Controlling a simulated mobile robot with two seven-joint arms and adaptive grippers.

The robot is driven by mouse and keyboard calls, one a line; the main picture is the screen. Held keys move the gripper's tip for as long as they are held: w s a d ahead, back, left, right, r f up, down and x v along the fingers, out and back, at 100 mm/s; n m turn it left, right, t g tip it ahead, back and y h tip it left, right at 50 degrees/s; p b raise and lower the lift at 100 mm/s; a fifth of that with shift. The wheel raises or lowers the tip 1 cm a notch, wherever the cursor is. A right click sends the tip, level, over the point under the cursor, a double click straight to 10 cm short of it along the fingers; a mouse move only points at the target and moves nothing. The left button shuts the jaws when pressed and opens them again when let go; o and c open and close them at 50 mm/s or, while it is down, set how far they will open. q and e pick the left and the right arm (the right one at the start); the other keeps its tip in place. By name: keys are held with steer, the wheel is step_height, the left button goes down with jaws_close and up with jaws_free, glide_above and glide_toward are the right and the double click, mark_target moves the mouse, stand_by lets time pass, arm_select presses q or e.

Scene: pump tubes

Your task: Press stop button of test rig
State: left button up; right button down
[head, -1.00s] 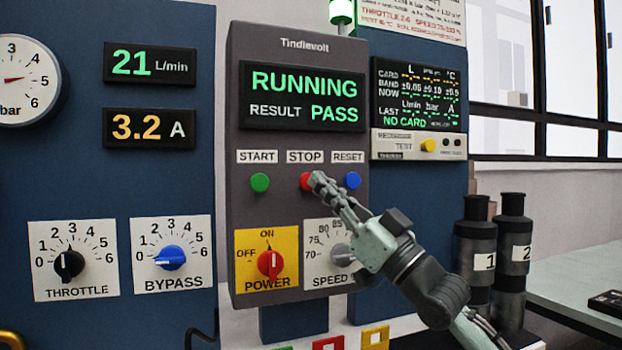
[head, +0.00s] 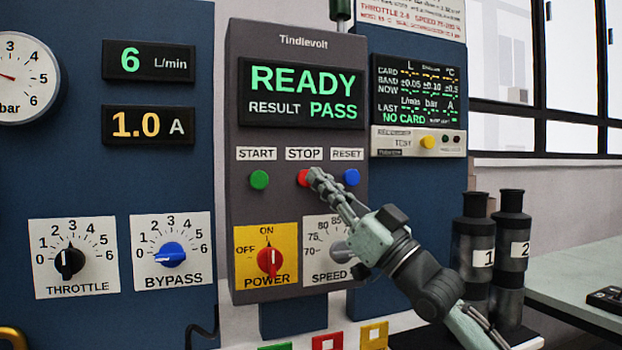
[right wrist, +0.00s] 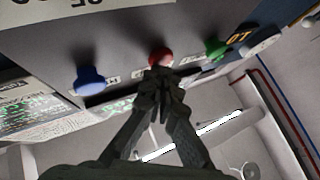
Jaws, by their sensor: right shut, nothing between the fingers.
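The test rig's control box (head: 240,210) shows READY and RESULT PASS on its display (head: 302,95). The red stop button (head: 303,178) sits under the STOP label (head: 304,154), between the green start button (head: 260,180) and the blue reset button (head: 351,178). My right gripper (head: 315,176) is shut and empty, its fingertips at the red button and covering its right part. In the right wrist view the fingertips (right wrist: 158,75) are right at the red button (right wrist: 160,57); I cannot tell whether they touch. My left gripper is not in view.
The power switch (head: 270,262) and speed knob (head: 340,252) are below the buttons, the speed knob close to my right gripper. Throttle (head: 69,263) and bypass (head: 171,256) knobs are at left. Dark cylinders 1 (head: 474,245) and 2 (head: 511,240) stand at right.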

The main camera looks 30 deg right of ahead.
steer(key=shift+w+d+f, duration=0.1)
steer(key=shift+w+d, duration=0.05)
steer(key=shift+w, duration=0.1)
stand_by(0.4)
steer(key=shift+w+d, duration=0.1)
steer(key=shift+d, duration=0.1)
stand_by(0.3)
steer(key=shift+w, duration=0.1)
steer(key=shift+w+a+f, duration=0.2)
steer(key=shift+f, duration=0.05)
steer(key=shift+s+a+f, duration=0.3)
steer(key=shift+s+a, duration=0.15)
steer(key=shift+s, duration=0.15)
steer(key=shift+s+a+r+b, duration=0.1)
steer(key=shift+s+a, duration=0.05)
steer(key=shift+s, duration=0.6)
steer(key=shift+s+a+r+b, duration=0.1)
steer(key=shift+s+b, duration=0.05)
steer(key=shift+s, duration=0.6)
steer(key=shift+s+a+r+b, duration=0.1)
steer(key=shift+s+a, duration=0.05)
steer(key=shift+s, duration=0.6)
